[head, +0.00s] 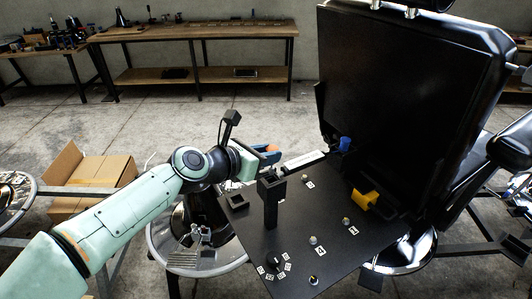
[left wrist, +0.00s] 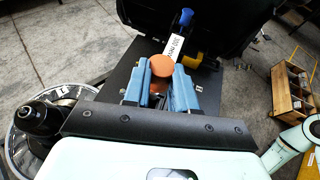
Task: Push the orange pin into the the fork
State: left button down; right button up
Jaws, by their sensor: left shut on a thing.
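My left gripper (head: 270,153) comes in from the left, above the far left part of the black board (head: 300,240). Its blue fingers are shut on the orange pin (left wrist: 162,65), whose round orange head shows between the fingertips in the left wrist view. In the head view only a small bit of orange shows at the fingers. A black upright post with a notched top (head: 271,190), which looks like the fork, stands on the board just in front of the gripper. I cannot tell whether the pin touches it. My right gripper is not in view.
A white labelled bar (head: 304,160) with a blue end (head: 344,143) lies beyond the gripper. A yellow part (head: 364,199) and several small labelled knobs are on the board. The black chair back (head: 410,90) rises behind. A cardboard box (head: 92,180) stands at left.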

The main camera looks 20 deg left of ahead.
aim_at(270, 172)
pick_arm(q)
jog(key=shift+p, duration=0.3)
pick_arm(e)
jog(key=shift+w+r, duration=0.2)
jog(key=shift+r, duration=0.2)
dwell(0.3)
pick_arm(q)
jog(key=shift+f, duration=0.15)
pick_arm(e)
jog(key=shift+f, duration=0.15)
pick_arm(q)
jog(key=shift+f+b, duration=0.3)
jog(key=shift+b, duration=0.05)
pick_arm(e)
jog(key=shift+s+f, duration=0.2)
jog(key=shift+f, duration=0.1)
pick_arm(q)
jog(key=shift+f+b, duration=1.95)
jog(key=shift+f, duration=0.7)
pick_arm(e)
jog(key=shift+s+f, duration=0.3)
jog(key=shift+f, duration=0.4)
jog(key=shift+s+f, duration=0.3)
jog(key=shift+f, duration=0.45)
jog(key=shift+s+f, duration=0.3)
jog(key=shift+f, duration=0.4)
pick_arm(q)
jog(key=c, duration=0.8)
grip_release()
